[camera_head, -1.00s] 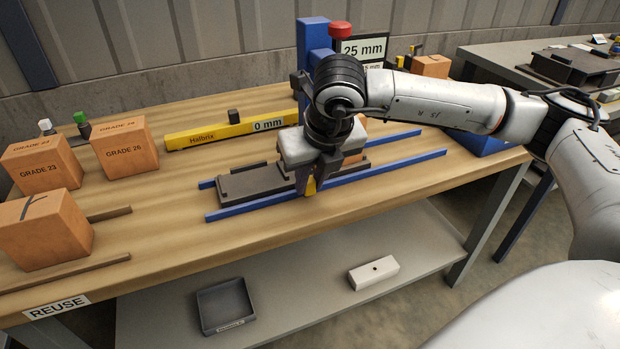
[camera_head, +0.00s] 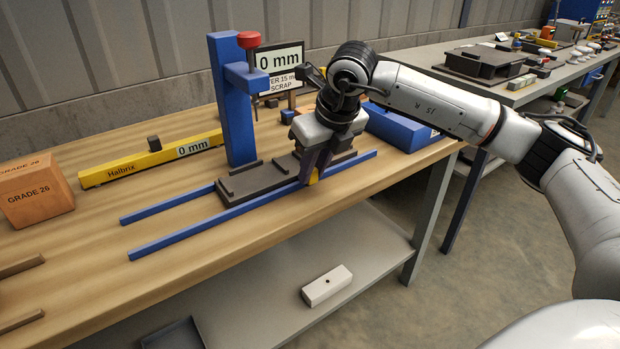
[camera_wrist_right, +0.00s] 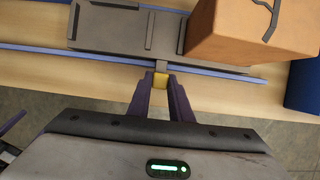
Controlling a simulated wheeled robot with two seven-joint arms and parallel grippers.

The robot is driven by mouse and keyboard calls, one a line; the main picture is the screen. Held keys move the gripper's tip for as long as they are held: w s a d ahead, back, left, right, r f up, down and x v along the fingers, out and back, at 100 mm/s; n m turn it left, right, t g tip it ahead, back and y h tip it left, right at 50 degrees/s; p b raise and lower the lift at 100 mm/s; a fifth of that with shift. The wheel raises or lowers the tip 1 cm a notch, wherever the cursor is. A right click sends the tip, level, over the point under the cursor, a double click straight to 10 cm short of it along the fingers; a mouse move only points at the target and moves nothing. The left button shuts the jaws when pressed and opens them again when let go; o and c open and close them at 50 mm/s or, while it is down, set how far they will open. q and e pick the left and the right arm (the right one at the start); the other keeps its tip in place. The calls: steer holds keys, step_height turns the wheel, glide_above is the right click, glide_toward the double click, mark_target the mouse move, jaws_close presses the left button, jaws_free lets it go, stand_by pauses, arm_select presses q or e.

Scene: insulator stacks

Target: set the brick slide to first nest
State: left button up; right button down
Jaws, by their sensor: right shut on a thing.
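The brick slide (camera_head: 245,183) is a dark grey plate with raised ledges, lying on two blue rails (camera_head: 200,232) toward their right part. The right wrist view shows the handle (camera_wrist_right: 160,79) between the fingertips. There an orange brick (camera_wrist_right: 250,30) with a dark crack-like mark stands on one end of the slide (camera_wrist_right: 120,30). In the head view my right wrist hides most or all of that brick. My left gripper is not in view. I cannot tell which nest lines up.
A blue post press (camera_head: 232,105) with a red knob stands behind the slide. A display (camera_head: 280,65) is partly covered by it. A yellow bar (camera_head: 150,160) reads "0 mm". A GRADE 26 brick (camera_head: 35,190) stands left. A blue bin (camera_head: 400,128) stands right of the rails.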

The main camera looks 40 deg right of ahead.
steer(key=shift+d+r, duration=0.15)
steer(key=shift+d, duration=1.05)
steer(key=c, duration=1.6)
jaws_free()
steer(key=shift+d, duration=0.15)
steer(key=shift+s+r, duration=0.1)
steer(key=shift+r, duration=0.2)
steer(key=p+v, duration=0.1)
steer(key=v, duration=0.8)
steer(key=shift+s+r, duration=0.15)
steer(key=shift+r, duration=0.1)
